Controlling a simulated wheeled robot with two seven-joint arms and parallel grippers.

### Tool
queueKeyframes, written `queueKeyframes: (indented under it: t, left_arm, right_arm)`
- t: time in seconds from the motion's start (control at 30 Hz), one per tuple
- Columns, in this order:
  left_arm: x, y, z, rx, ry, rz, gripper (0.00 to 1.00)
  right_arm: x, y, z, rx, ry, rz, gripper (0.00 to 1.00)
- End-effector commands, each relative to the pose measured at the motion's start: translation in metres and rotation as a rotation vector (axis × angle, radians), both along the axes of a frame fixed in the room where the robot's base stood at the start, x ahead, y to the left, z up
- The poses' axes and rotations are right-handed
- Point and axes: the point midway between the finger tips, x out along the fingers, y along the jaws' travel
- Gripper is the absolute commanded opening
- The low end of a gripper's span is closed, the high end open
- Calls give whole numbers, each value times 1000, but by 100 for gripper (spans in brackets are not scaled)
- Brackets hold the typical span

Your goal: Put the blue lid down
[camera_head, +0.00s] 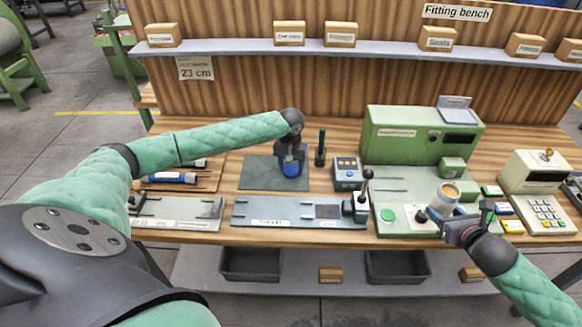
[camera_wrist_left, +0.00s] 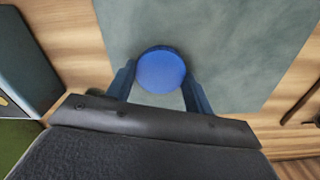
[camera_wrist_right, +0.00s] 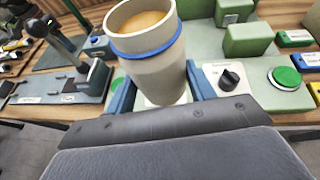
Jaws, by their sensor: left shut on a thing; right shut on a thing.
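The blue lid (camera_head: 291,170) is a small round disc at the dark green mat (camera_head: 258,174) on the bench. In the left wrist view the lid (camera_wrist_left: 161,70) is between the fingertips of my left gripper (camera_wrist_left: 160,88), over the mat (camera_wrist_left: 215,30). My left gripper (camera_head: 290,163) is shut on the lid; whether the lid touches the mat is hard to tell. My right gripper (camera_head: 455,217) is shut on a beige cup (camera_head: 445,196) with a blue band. The cup (camera_wrist_right: 150,60) is open at the top, with tan contents, in the right wrist view.
A blue-grey box with buttons (camera_head: 347,173) and a dark green upright piece (camera_head: 320,150) stand right of the mat. A green machine (camera_head: 415,140) is behind the cup. Lever fixtures (camera_head: 270,211) line the front. Blue-handled tools (camera_head: 172,177) lie left.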

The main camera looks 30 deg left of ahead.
Motion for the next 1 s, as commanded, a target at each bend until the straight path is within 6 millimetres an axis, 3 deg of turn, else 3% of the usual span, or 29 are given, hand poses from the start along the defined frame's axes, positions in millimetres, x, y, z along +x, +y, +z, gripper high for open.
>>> queueKeyframes:
  t: [0.5,0.53,0.63,1.0]
  left_arm:
    - [-1,-1,-13,-1,3,0,25]
    - [-1,-1,-14,-1,4,0,54]
    - [-2,0,-15,1,5,0,74]
    - [-4,2,-17,4,12,1,74]
  right_arm:
    - [0,0,6,1,-1,0,0]
    - [0,0,6,1,-1,0,0]
    - [0,0,6,1,-1,0,0]
    - [0,0,3,1,-1,0,0]
